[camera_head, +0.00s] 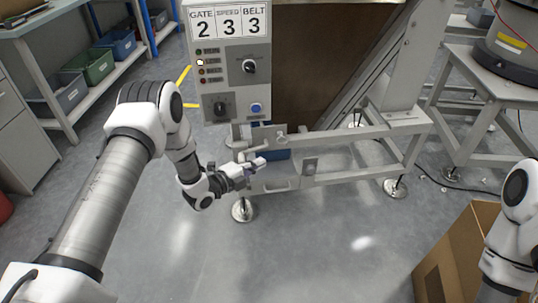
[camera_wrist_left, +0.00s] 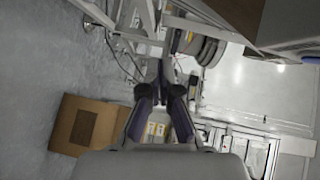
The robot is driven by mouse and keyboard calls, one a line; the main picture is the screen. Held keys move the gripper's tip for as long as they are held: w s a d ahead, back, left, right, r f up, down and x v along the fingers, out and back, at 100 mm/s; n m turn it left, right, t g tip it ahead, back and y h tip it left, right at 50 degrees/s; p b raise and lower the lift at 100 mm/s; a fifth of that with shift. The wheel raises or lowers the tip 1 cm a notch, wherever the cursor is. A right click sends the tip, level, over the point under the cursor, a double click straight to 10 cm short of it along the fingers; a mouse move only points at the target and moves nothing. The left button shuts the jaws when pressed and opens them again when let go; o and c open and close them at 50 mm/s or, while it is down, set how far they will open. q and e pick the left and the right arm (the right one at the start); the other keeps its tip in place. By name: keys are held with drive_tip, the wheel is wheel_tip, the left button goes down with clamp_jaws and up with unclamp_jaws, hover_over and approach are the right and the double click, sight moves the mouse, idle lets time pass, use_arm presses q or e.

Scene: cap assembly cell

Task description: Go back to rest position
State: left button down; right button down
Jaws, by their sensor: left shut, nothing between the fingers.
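My left arm comes in from the left in the head view. Its gripper (camera_head: 254,164) is in front of the machine's lower frame, just below the control panel (camera_head: 232,62). The left wrist view shows its two dark fingers (camera_wrist_left: 166,88) close together with nothing between them. In the head view it looks near the frame bar, but I cannot tell if it touches. Part of my right arm shows at the right edge of the head view; its gripper is not in view.
A cardboard box (camera_head: 464,262) stands on the floor at the lower right and also shows in the left wrist view (camera_wrist_left: 108,118). A shelf with bins (camera_head: 90,66) stands at the left. A grey stand (camera_head: 490,76) is at the right. The middle floor is clear.

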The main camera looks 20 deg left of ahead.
use_arm(q)
drive_tip(key=shift+s+a+f, duration=0.1)
drive_tip(key=shift+s+a, duration=0.1)
drive_tip(key=shift+s, duration=0.2)
